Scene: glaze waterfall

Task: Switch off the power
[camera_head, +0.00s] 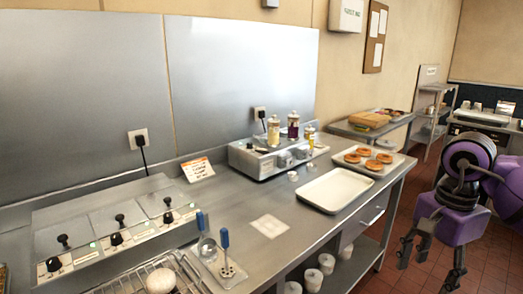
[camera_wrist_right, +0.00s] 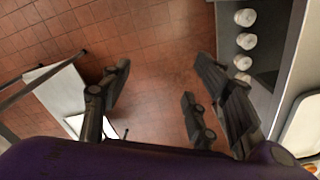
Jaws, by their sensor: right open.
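A white wall socket (camera_head: 139,138) with a black plug and cord is on the steel wall panel at the left, above a steel unit (camera_head: 110,232) with several lids, black knobs and green lights. A second socket (camera_head: 260,113) with a black plug and cord is farther right, behind a steel unit (camera_head: 272,157) that carries bottles. I cannot tell the switch positions on either socket. My right gripper (camera_head: 428,266) is open and empty, off the counter's right side above the floor. In the right wrist view its fingers (camera_wrist_right: 160,82) are spread over red tiles. My left gripper is out of view.
A white tray (camera_head: 308,203) and a tray of glazed rings (camera_head: 352,165) lie on the steel counter. Blue-handled tools (camera_head: 225,240) and a wire rack (camera_head: 135,288) are at the front. White tubs (camera_head: 314,280) stand on the shelf below. The tiled floor (camera_head: 390,277) beside the counter is free.

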